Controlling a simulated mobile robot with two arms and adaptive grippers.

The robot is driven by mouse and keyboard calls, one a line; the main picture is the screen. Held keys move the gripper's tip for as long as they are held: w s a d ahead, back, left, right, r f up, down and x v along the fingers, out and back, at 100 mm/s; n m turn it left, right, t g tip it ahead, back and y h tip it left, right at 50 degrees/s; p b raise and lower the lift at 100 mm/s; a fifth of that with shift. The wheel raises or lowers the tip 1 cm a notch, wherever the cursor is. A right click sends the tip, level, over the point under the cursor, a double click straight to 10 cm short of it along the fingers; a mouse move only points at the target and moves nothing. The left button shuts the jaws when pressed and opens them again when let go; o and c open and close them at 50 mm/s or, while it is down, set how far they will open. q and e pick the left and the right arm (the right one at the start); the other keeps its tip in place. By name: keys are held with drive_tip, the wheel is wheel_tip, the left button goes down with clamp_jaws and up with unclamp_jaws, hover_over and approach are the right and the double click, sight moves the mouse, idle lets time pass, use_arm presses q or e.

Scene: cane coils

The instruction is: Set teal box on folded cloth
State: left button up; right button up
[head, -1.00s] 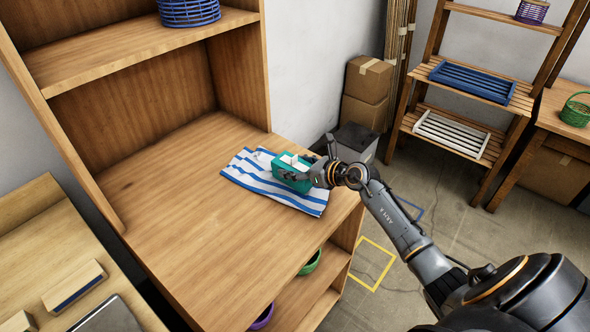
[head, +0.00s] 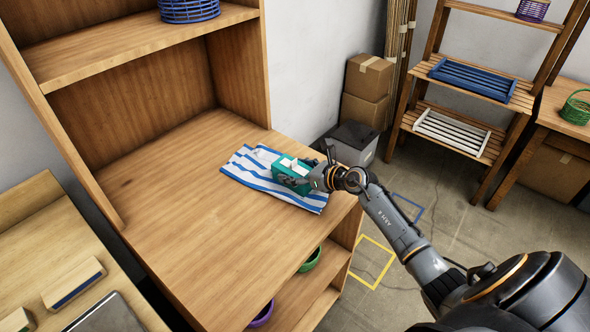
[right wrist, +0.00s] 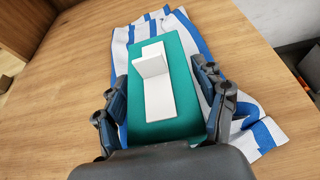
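The teal box (head: 289,179), with a white piece on its top, rests on the blue-and-white striped cloth (head: 248,176) on the wooden bench top. In the right wrist view the teal box (right wrist: 184,70) lies between my right fingers, with the cloth (right wrist: 256,134) showing around it. My right gripper (head: 316,177) is at the box's right end in the head view. Its fingers (right wrist: 160,84) are spread on both sides of the box and look apart from it. The box's near end is partly hidden by the gripper. My left gripper is not in view.
The wooden bench top (head: 190,230) is clear left of the cloth. A shelf with a blue basket (head: 188,10) rises behind. Green (head: 311,259) and purple (head: 262,314) bowls sit on the lower shelf. A grey bin (head: 352,143) stands beyond the bench's right edge.

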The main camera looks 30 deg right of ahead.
drive_tip(key=shift+o, duration=0.3)
drive_tip(key=shift+w, duration=0.1)
drive_tip(key=shift+r, duration=0.25)
drive_tip(key=shift+r+p, duration=0.45)
drive_tip(key=shift+p, duration=0.15)
drive_tip(key=b+v, duration=0.2)
drive_tip(key=v, duration=1)
drive_tip(key=shift+f, duration=0.15)
